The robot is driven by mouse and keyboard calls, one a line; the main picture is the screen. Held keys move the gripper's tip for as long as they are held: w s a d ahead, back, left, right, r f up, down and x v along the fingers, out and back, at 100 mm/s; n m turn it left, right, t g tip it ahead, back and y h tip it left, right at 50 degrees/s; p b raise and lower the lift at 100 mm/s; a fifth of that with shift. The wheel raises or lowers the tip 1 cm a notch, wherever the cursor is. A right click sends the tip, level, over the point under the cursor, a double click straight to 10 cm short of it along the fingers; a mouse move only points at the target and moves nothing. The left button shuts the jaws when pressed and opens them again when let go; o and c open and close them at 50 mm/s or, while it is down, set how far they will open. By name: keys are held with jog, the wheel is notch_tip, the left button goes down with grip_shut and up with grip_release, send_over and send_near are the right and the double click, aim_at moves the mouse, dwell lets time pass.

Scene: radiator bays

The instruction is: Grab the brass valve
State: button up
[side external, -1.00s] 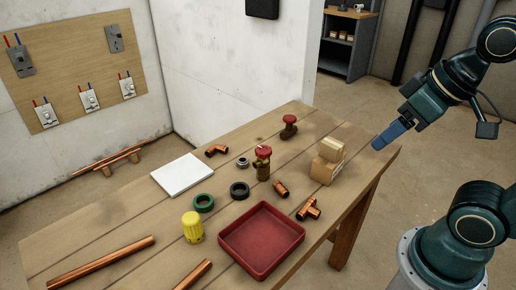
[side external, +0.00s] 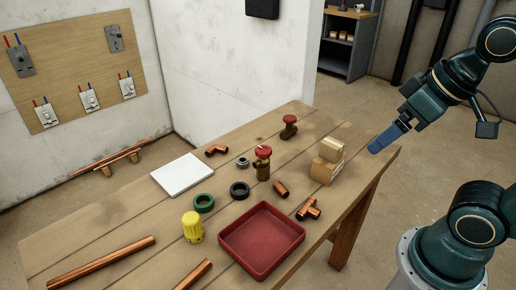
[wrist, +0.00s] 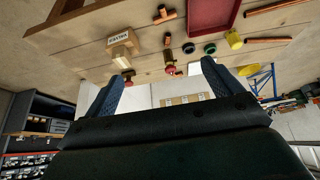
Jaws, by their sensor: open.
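Two brass valves with red handwheels stand on the wooden table. The nearer valve (side external: 263,165) is upright at mid-table, and it also shows in the wrist view (wrist: 170,60). The farther valve (side external: 289,128) is near the back edge and appears in the wrist view (wrist: 128,76). My gripper (side external: 380,145) is open and empty, with blue fingers, beside the table's right edge. It is well apart from both valves. In the wrist view its two fingers frame a gap, with the nearer valve beyond it.
Cardboard boxes (side external: 327,164) are stacked between my gripper and the valves. A red tray (side external: 262,268), copper tee (side external: 309,209), copper coupling (side external: 281,188), black ring (side external: 239,190), green ring (side external: 203,203), yellow cap (side external: 192,227) and white board (side external: 182,175) lie around the table.

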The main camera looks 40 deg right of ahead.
jog(key=g, duration=0.1)
send_over(292, 119)
jog(key=s, duration=0.4)
notch_tip(292, 119, down, 14)
jog(key=shift+n, duration=0.3)
jog(key=shift+x, duration=4.45)
jog(key=shift+w, duration=0.15)
jog(key=shift+x, duration=2.55)
